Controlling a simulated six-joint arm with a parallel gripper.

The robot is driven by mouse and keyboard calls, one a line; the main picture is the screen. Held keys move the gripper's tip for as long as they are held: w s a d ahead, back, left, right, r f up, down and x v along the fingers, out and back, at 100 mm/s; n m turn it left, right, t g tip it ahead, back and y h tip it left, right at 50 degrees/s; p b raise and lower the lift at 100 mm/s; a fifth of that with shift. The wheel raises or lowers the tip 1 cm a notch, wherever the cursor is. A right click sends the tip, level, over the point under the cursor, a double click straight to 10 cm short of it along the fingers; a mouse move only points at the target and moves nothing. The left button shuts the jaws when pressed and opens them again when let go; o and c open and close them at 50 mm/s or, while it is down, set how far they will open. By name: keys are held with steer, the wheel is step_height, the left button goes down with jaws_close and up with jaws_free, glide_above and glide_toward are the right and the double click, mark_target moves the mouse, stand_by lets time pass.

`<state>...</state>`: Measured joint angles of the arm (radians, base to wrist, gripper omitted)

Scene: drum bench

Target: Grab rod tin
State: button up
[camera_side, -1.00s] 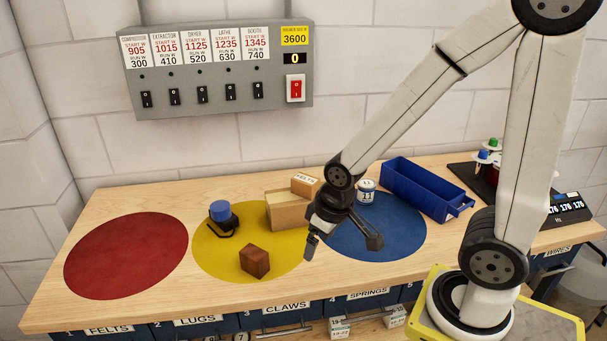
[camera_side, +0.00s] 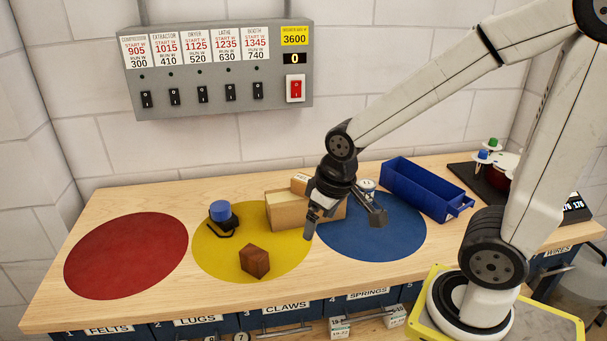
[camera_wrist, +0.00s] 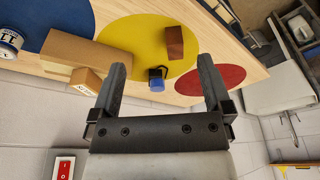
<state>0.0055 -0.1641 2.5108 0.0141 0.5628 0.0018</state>
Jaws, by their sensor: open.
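A small white and dark-blue labelled tin (camera_side: 366,186), the only tin I see, stands at the back of the blue circle (camera_side: 390,240). My gripper partly covers it in the side view. In the wrist view the tin (camera_wrist: 9,42) is at the far left edge, well outside my fingers. My gripper (camera_side: 344,218) is open and empty, above the bench in front of the tin, near the left part of the blue circle. In the wrist view my gripper (camera_wrist: 163,68) shows both fingers wide apart with nothing between them.
A cardboard box (camera_side: 287,212) with a smaller box (camera_side: 299,183) stands left of my gripper. A blue-capped bottle (camera_side: 220,212) and a brown block (camera_side: 254,262) are on the yellow circle (camera_side: 210,258). A blue bin (camera_side: 425,190) is right of the tin. The red circle (camera_side: 125,255) is clear.

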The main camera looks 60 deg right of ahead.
steer(key=d+f+m+y, duration=0.1)
steer(key=m, duration=0.3)
steer(key=n+t+h, duration=0.7)
steer(key=n+t, duration=0.2)
steer(key=n, duration=2.6)
glide_above(372, 193)
steer(key=s+a, duration=0.3)
steer(key=s, duration=0.1)
steer(key=f, duration=1.3)
steer(key=shift+d+f, duration=0.3)
steer(key=shift+f, duration=0.55)
steer(key=shift+x, duration=1.35)
steer(key=shift+d, duration=0.1)
